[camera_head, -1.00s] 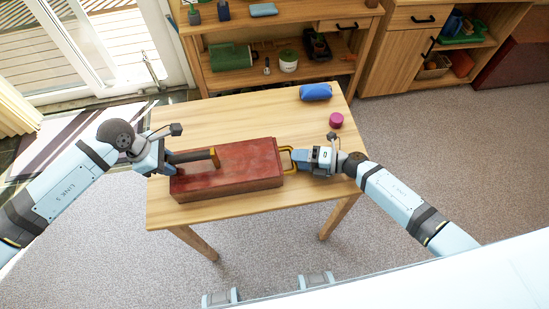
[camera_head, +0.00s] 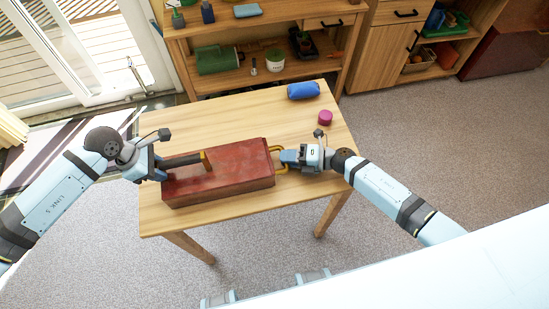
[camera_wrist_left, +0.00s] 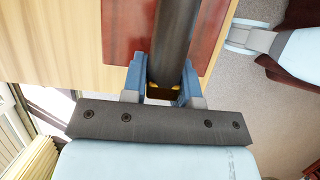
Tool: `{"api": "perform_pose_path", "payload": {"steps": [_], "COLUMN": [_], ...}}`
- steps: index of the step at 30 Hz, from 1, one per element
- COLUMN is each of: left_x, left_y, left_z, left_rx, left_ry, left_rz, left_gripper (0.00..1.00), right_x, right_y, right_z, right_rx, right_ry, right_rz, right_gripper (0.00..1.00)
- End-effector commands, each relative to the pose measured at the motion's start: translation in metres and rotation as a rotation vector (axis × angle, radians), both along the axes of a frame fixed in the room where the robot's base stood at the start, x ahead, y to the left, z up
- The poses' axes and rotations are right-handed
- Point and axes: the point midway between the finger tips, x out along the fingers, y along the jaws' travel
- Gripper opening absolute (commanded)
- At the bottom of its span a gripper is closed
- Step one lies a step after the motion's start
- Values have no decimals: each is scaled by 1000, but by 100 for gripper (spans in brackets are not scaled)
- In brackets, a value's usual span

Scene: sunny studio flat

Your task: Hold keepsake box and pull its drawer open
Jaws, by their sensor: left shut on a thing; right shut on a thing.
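The keepsake box (camera_head: 225,178) is a long red-brown box lying on the wooden table (camera_head: 230,220). A dark bar handle (camera_head: 187,160) with a brass-coloured end runs along its top. My left gripper (camera_head: 161,166) is shut on the bar near its left end. In the left wrist view the dark bar (camera_wrist_left: 175,40) passes between the fingers of this gripper (camera_wrist_left: 163,85), over the red lid. My right gripper (camera_head: 285,157) is shut on a yellow brass pull (camera_head: 278,149) at the box's right end. I see no clear drawer gap there.
A blue pouch (camera_head: 303,90) and a small magenta tin (camera_head: 325,117) are at the table's back right. The table's front strip is bare.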

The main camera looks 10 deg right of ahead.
Motion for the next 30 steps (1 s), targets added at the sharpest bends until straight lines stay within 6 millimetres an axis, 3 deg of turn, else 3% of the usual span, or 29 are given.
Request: {"api": "perform_pose_path", "payload": {"steps": [14,30], "left_x": [0,0], "left_y": [0,1], "left_z": [0,0], "left_rx": [0,1], "left_ry": [0,0], "left_rz": [0,1], "left_gripper": [7,7], "right_x": [0,0], "right_y": [-1,-16], "right_z": [0,-1], "right_rx": [0,-1], "right_ry": [0,2], "right_rz": [1,0], "right_gripper": [3,3]}}
